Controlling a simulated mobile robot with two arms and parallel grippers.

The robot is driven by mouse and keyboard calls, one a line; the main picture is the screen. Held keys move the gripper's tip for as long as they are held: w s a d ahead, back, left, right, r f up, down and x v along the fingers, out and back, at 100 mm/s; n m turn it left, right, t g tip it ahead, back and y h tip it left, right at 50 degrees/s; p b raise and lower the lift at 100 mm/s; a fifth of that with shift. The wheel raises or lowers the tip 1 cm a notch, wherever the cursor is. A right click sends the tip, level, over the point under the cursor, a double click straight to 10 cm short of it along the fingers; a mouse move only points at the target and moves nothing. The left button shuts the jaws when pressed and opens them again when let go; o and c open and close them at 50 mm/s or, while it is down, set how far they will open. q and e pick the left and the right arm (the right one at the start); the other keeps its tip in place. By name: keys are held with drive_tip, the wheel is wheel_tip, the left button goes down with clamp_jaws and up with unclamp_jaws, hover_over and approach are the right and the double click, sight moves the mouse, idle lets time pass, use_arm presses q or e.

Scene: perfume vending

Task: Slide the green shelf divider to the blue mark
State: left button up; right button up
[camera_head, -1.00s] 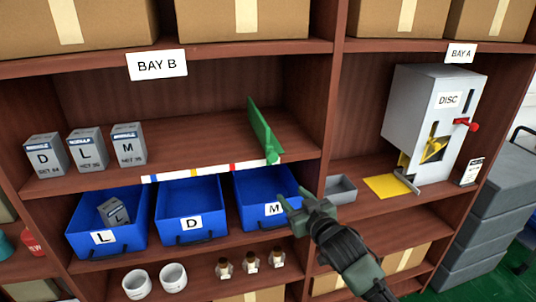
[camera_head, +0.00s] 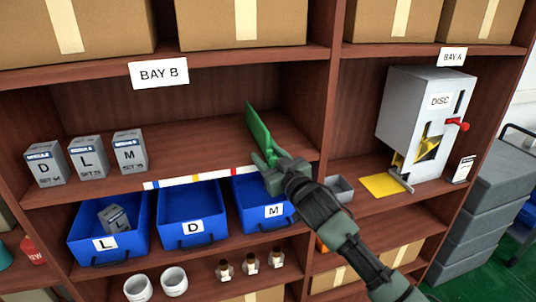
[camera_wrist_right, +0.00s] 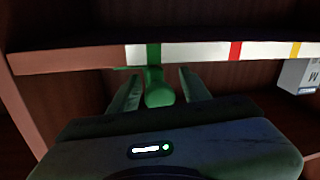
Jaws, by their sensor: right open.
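The green shelf divider (camera_head: 259,132) stands on the Bay B shelf towards its right side, with a rounded green knob at the front edge. The knob shows in the right wrist view (camera_wrist_right: 160,90). A white strip (camera_head: 212,176) along the shelf edge carries a red, a yellow and, near its left end, a blue mark (camera_head: 156,184). My right gripper (camera_head: 270,163) is at the shelf edge by the divider's front end. In the wrist view its open fingers stand on either side of the knob, with gaps visible. My left gripper is out of view.
Grey boxes D, L and M (camera_head: 129,152) stand on the shelf's left part. Blue bins, including bin D (camera_head: 192,208), sit below the strip. A disc dispenser (camera_head: 425,125) stands in Bay A at right. The shelf between box M and the divider is clear.

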clamp_jaws()
drive_tip(key=shift+a+f, duration=0.1)
idle(1.4)
